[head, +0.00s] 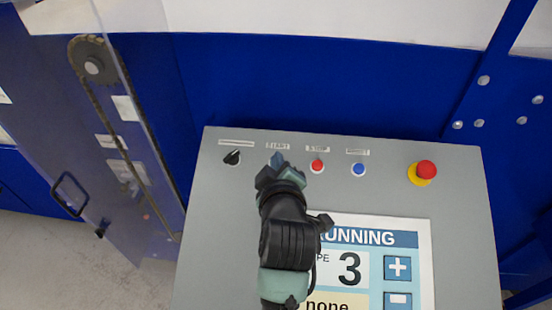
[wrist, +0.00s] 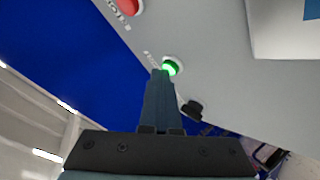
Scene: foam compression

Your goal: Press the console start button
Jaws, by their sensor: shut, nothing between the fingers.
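The start button (wrist: 169,67) glows green in the wrist view, on the grey console (head: 225,210). In the head view my gripper covers the button below the START label (head: 278,146). My gripper (head: 276,163) is shut and empty, with its fingertips at the button. In the wrist view the closed fingertips (wrist: 160,74) overlap the button's lower edge; I cannot tell whether they touch it. The console screen (head: 375,237) reads "RUNNING", with a large 3 and "none" below, partly hidden by my arm.
A black selector knob (head: 232,157) sits left of my gripper. A red stop button (head: 317,166), a blue button (head: 358,169) and a red emergency stop (head: 426,168) on a yellow base sit to the right. A blue machine wall (head: 300,85) stands behind the console.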

